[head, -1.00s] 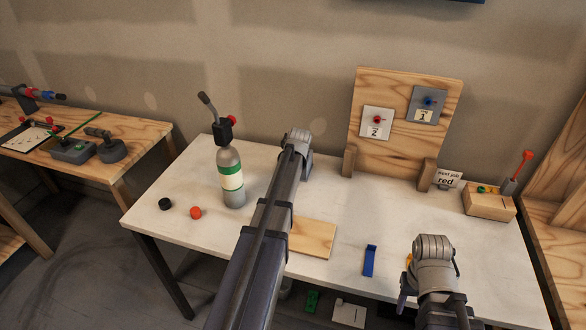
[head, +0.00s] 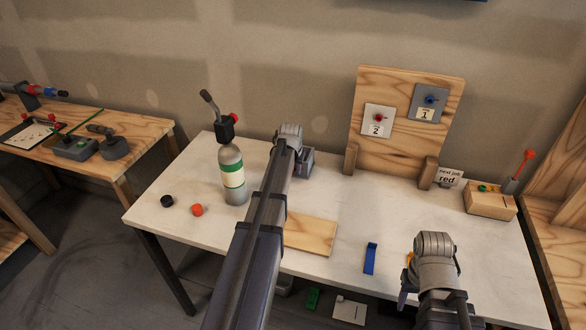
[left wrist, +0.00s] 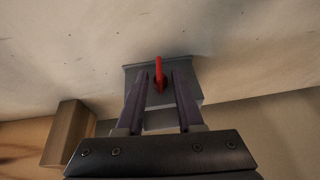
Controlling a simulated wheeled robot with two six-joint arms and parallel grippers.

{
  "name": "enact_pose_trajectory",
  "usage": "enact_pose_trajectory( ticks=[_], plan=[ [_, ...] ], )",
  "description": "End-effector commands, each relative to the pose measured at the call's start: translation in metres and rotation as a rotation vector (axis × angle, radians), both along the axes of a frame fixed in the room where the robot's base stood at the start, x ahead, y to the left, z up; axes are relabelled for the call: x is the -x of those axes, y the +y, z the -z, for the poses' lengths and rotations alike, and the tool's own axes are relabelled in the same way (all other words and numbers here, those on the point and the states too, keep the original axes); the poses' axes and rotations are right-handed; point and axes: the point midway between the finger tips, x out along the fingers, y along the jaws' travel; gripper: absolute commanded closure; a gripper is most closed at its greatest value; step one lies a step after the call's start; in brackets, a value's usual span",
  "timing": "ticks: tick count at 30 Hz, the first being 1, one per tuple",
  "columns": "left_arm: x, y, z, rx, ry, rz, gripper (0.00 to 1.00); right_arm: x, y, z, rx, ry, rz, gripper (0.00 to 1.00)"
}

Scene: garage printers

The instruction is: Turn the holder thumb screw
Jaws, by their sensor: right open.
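The holder is a grey block (head: 306,160) on the white table in the head view, just right of my left wrist and partly hidden by it. In the left wrist view the grey holder (left wrist: 190,70) carries a red thumb screw (left wrist: 159,72). My left gripper (left wrist: 160,82) is open, with its two dark fingers on either side of the screw. I see gaps between the screw and both fingers. The screw and left fingertips are hidden in the head view. My right gripper (head: 404,292) is open near the table's front edge, mostly hidden by its wrist.
A gas bottle (head: 231,175) stands left of my left arm, near a black cap (head: 167,201) and an orange cap (head: 197,210). A wooden board (head: 311,235) and blue piece (head: 370,258) lie in front. A wooden panel (head: 390,160) stands behind at the right.

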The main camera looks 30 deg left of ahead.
Motion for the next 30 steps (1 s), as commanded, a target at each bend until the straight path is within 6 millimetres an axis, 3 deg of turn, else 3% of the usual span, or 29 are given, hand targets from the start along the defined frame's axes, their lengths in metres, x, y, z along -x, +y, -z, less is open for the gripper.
enact_pose_trajectory(
  ticks=[3,17,30],
  plan=[
    [0.000,0.000,0.000,0.000,0.000,0.000,0.49,0.000,0.000,0.000,0.000,0.000,0.000,0.50],
    [0.003,-0.001,-0.009,-0.001,-0.001,0.000,0.49,0.000,0.000,-0.008,0.000,0.000,0.000,0.50],
    [0.022,-0.010,-0.060,0.000,0.000,0.000,0.49,0.000,0.000,-0.060,0.000,0.000,0.000,0.50]
  ],
)
